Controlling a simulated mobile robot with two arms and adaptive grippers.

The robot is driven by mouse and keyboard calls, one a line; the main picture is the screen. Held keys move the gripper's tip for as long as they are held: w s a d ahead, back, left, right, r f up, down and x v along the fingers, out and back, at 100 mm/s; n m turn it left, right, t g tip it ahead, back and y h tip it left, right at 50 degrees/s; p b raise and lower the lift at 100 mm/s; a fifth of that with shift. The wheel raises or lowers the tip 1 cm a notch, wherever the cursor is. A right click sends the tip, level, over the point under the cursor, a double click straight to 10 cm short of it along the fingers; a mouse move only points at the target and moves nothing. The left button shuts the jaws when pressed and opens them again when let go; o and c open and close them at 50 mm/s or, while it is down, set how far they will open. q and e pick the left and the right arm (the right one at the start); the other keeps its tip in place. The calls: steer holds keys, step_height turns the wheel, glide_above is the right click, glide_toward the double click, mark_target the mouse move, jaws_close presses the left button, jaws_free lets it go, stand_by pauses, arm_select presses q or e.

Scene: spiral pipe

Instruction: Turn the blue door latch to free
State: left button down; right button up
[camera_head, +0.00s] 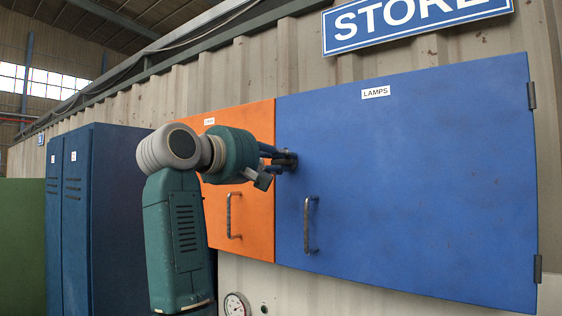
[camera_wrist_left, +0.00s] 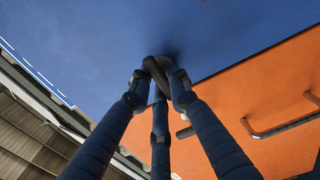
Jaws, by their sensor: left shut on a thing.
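The blue door (camera_head: 410,180) labelled LAMPS is flush in the wall, with hinges at its right edge. Its dark latch (camera_head: 291,159) sits at the upper left edge, beside the orange door. My left gripper (camera_head: 275,163) is shut on the latch. In the left wrist view the three blue fingers (camera_wrist_left: 158,84) close around the dark latch knob (camera_wrist_left: 156,70) against the blue door (camera_wrist_left: 110,40). The fingers hide part of the latch, so its exact turn angle cannot be told. My right gripper is in neither view.
The orange door (camera_head: 257,222) adjoins on the left, with its own bar handle (camera_head: 233,215). The blue door's bar handle (camera_head: 309,224) stands out below the latch. Blue lockers (camera_head: 115,220) stand left of my arm. A gauge (camera_head: 236,304) is below.

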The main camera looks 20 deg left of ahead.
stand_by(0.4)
arm_select(q)
steer(key=c, duration=1.6)
jaws_free()
steer(key=shift+a, duration=0.1)
steer(key=v, duration=1.2)
